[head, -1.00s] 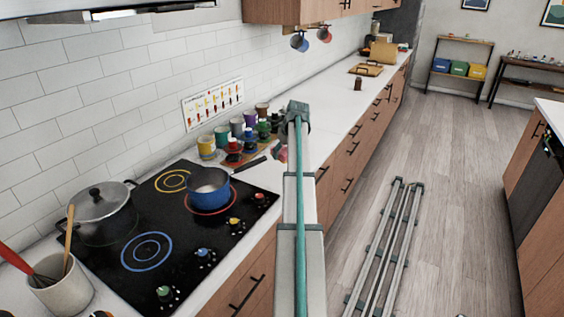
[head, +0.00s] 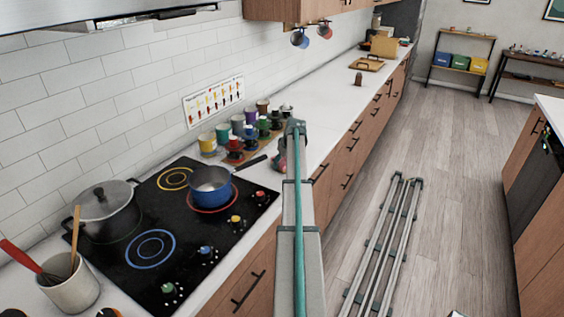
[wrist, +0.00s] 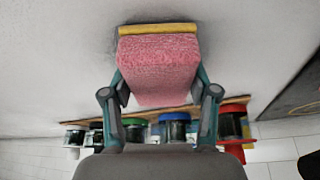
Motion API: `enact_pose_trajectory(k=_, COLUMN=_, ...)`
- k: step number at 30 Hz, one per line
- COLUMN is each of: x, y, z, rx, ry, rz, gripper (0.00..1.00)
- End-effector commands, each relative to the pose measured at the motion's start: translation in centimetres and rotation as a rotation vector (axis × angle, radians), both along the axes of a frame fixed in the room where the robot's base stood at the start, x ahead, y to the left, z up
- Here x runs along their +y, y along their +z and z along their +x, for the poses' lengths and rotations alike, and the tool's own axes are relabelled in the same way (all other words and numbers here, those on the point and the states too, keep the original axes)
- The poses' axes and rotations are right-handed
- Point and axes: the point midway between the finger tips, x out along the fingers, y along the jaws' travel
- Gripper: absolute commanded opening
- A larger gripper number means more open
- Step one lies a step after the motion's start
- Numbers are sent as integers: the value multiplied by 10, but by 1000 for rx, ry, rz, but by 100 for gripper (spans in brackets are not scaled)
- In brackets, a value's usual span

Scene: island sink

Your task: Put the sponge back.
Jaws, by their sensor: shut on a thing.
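The sponge (wrist: 158,62) is a pink block with a yellow layer along its far edge, seen in the wrist view. My gripper (wrist: 160,78) is shut on it, with one finger on each side. The sponge is over the white counter (wrist: 60,60); I cannot tell whether it touches it. In the head view my arm hides most of the gripper. A small reddish patch beside the arm's end, just right of the jars, may be the sponge (head: 281,163).
Several coloured cups and jars (head: 235,145) stand on a wooden board against the tiled wall. A blue pot (head: 212,194) sits on the black cooktop (head: 190,245), its handle reaching toward my arm. The counter (head: 335,105) beyond is mostly clear, with wooden trays far back.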

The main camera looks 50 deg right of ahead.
Motion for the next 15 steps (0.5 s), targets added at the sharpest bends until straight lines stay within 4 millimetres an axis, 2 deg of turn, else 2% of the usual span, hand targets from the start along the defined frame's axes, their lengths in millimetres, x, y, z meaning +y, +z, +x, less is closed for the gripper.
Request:
enact_pose_trajectory(k=7, x=0, y=-5, z=0, rx=0, ry=0, rz=0, gripper=31)
enact_pose_trajectory(k=8, x=0, y=-3, z=0, rx=0, ry=0, rz=0, gripper=64)
enact_pose_trajectory(k=9, x=0, y=-3, z=0, rx=0, ry=0, rz=0, gripper=71)
enact_pose_trajectory(k=12, x=0, y=-3, z=0, rx=1, ry=0, rz=0, gripper=84)
enact_pose_trajectory(k=15, x=0, y=-3, z=0, rx=1, ry=0, rz=0, gripper=84)
